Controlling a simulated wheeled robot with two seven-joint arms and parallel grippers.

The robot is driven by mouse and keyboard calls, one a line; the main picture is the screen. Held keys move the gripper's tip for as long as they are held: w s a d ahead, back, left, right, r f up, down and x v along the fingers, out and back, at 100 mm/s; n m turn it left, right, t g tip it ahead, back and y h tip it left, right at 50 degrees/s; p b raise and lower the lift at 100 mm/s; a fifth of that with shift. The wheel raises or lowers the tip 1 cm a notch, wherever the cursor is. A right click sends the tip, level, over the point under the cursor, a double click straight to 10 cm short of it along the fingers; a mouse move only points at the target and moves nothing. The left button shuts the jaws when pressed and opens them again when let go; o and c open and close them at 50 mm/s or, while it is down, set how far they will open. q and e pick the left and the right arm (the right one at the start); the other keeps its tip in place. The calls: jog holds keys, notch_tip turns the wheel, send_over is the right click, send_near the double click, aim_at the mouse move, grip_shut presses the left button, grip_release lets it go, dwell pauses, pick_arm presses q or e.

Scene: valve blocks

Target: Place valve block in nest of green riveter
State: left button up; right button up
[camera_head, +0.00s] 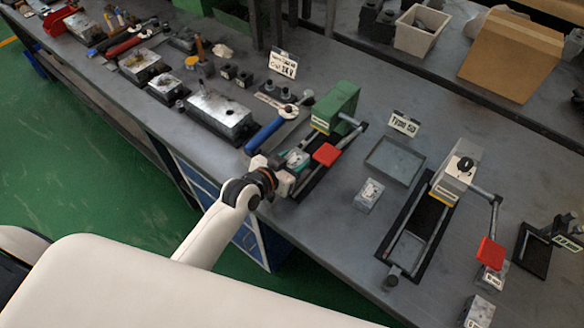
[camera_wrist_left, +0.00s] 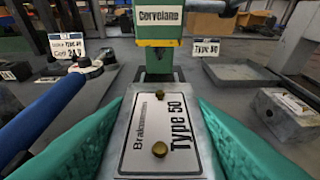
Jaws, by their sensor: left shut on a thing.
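The green riveter (camera_head: 338,105) stands on the grey bench, with its rails and a red pad (camera_head: 326,154) toward the front. It also shows straight ahead in the left wrist view (camera_wrist_left: 158,22), labelled "Corvelane". My left gripper (camera_head: 294,160) is at the front end of this riveter. Its teal fingers are shut on a grey valve block (camera_wrist_left: 140,140), whose white plate reads "Brakemann Type 50" and has two brass studs. The block lies flat in line with the riveter. The nest is hidden under the block and fingers, so I cannot tell whether the block touches it. My right gripper is not in view.
A blue-handled tool (camera_head: 264,134) lies close left of the gripper. To the right are an empty tray (camera_head: 394,161), a loose valve block (camera_head: 368,195) and a cream riveter (camera_head: 455,177) with a red pad (camera_head: 490,251). Metal boxes (camera_head: 218,115) stand farther left.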

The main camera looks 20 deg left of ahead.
pick_arm(q)
jog(key=shift+f, duration=2)
jog(key=o, duration=1.3)
jog(key=shift+c, duration=0.2)
jog(key=shift+r, duration=0.1)
jog(key=shift+a+r, duration=0.1)
jog(key=v, duration=1.2)
jog(key=shift+b, duration=0.4)
